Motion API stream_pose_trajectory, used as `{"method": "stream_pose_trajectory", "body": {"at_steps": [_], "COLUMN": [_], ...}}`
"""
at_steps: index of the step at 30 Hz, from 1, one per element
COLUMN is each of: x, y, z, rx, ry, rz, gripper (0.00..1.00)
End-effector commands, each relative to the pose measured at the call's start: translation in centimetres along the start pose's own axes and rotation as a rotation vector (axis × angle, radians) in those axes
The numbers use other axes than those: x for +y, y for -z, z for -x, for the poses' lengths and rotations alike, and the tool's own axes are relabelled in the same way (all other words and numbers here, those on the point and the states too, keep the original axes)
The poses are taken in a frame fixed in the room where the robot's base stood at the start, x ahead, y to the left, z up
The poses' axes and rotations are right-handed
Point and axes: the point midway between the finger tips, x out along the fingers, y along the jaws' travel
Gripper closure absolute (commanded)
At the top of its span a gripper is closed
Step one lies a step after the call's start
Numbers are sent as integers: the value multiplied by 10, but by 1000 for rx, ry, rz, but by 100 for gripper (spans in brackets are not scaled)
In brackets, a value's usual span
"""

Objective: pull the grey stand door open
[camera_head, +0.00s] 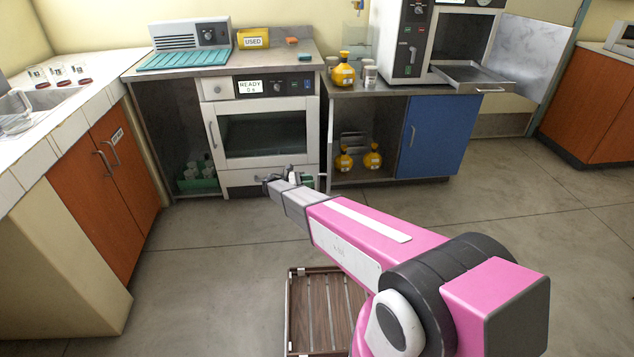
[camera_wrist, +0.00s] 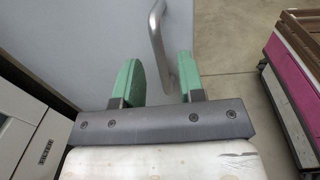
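The grey stand door (camera_wrist: 95,35) fills much of the wrist view as a plain pale grey panel. Its curved metal handle (camera_wrist: 157,35) runs down between the green fingers of my gripper (camera_wrist: 160,82). The fingers are apart, with gaps visible beside the handle; contact is not clear. In the head view, my gripper (camera_head: 290,178) is low in front of the oven's bottom drawer, left of the stand's open compartment (camera_head: 352,180). The compartment's inside shows, so the door is swung away from it, largely edge-on and hard to make out.
The white oven (camera_head: 263,136) stands left of the compartment, and a blue door (camera_head: 432,137) is on its right. Yellow flasks (camera_head: 372,157) stand inside. Orange cabinets (camera_head: 100,190) stand at left. The floor (camera_head: 520,240) at right is clear.

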Motion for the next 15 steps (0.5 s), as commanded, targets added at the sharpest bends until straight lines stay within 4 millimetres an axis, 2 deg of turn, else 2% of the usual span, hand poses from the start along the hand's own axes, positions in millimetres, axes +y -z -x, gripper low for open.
{"method": "stream_pose_trajectory", "body": {"at_steps": [1,6,10,15], "x": [1,0,0,0], "y": [0,0,0,0], "z": [12,40,54,61], "rx": [0,0,0,0], "ry": [-2,-1,1,1], "rz": [0,1,1,2], "gripper": [64,64,64,64]}}
